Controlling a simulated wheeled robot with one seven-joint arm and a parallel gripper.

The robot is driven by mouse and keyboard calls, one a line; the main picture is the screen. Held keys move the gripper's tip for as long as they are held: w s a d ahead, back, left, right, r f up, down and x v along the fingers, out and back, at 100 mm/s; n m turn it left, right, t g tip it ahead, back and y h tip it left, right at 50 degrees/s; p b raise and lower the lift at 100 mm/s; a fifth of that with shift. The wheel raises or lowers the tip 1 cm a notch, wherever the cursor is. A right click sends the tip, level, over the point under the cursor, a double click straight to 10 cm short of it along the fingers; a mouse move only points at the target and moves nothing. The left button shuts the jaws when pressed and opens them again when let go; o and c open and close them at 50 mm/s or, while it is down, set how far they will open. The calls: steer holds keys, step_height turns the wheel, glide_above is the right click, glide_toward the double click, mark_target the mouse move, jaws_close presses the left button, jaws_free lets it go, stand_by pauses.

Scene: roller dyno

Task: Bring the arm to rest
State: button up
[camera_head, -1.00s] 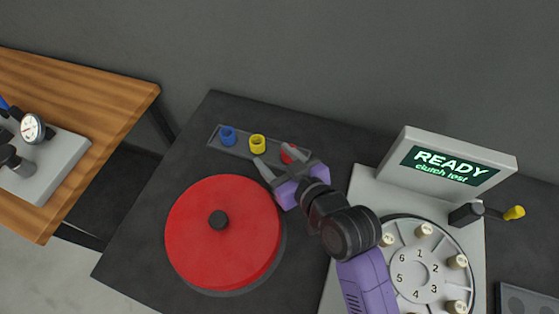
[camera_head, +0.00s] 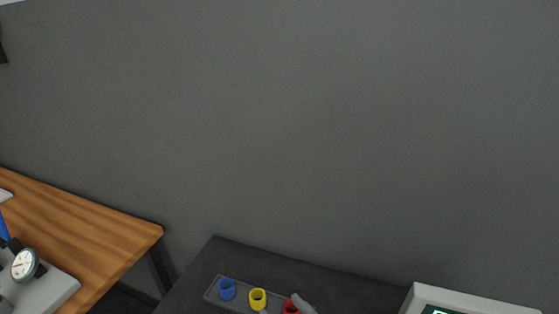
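Only a grey fingertip of my gripper (camera_head: 304,304) shows at the bottom edge of the head view, beside the red cup (camera_head: 291,307). The rest of the gripper and my arm are below the frame. I cannot tell whether the gripper is open or shut, or whether the fingertip touches the red cup.
A tray (camera_head: 210,293) on the dark table (camera_head: 220,258) holds a blue cup (camera_head: 227,288), a yellow cup (camera_head: 257,298) and the red cup. A display unit (camera_head: 470,299) stands at lower right. A wooden table (camera_head: 90,235) with a dial gauge (camera_head: 25,265) is at left.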

steer(key=s+d+r+m+t+h, duration=0.1)
steer(key=s+d+h, duration=0.1)
steer(key=s+d, duration=0.4)
steer(key=s+d+r+m+t+h, duration=0.1)
steer(key=s+d, duration=0.4)
steer(key=s, duration=0.6)
steer(key=s+d+r+m+t+h, duration=0.1)
steer(key=s+d+m+t+h, duration=0.1)
steer(key=s+d, duration=0.4)
steer(key=shift+s+d+r+m+h, duration=0.2)
steer(key=shift+s+m+h, duration=0.1)
steer(key=shift+s, duration=0.45)
steer(key=shift+s+d+r+m+h, duration=0.1)
steer(key=shift+s+r+m+h, duration=0.15)
steer(key=shift+s, duration=0.5)
steer(key=s, duration=0.2)
steer(key=s+d+f+g, duration=0.1)
steer(key=s, duration=0.1)
steer(key=s+f+g+h, duration=0.1)
steer(key=s, duration=0.1)
steer(key=shift+s+d+f+m, duration=0.1)
steer(key=shift+d+m, duration=0.05)
steer(key=shift+m, duration=0.1)
